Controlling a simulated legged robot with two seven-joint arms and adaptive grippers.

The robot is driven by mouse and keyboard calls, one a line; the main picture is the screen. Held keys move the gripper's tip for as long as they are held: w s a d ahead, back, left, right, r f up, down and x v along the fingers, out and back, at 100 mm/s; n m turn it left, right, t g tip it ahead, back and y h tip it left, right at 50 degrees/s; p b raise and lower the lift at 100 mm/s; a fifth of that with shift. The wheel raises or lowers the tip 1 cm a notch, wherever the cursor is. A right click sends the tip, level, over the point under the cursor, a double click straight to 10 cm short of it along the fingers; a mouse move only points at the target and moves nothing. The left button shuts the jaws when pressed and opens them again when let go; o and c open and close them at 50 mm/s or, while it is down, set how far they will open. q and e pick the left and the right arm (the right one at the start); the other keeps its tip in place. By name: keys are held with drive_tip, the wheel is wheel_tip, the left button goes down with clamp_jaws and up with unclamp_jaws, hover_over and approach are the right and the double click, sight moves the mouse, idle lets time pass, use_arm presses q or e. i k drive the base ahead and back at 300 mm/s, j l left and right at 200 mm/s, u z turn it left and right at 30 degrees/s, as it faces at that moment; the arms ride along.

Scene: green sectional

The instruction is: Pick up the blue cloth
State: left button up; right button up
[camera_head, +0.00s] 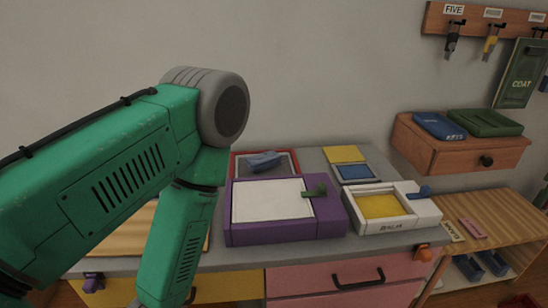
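A blue folded item (438,126), which looks like cloth, lies flat on the small wooden wall drawer at the right, beside a green folded one. A second blue item (264,161) rests in the red-framed tray at the back of the counter; I cannot tell whether it is cloth. My green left arm fills the left side and bends down in front of the counter. Its gripper is below the picture. My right gripper is not in view.
A purple box with a white top (236,228) and a white box with a yellow inside (430,214) stand on the grey counter. The wooden wall drawer (478,158) juts out above a low wooden bench (500,207). Hooks hang from the rack (468,22) at top right.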

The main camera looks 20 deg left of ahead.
sight(258, 163)
drive_tip(key=i+l, duration=0.1)
drive_tip(key=i+l+u, duration=0.1)
drive_tip(key=l+u, duration=0.15)
drive_tip(key=u, duration=0.2)
drive_tip(key=l+u, duration=0.3)
drive_tip(key=u, duration=0.15)
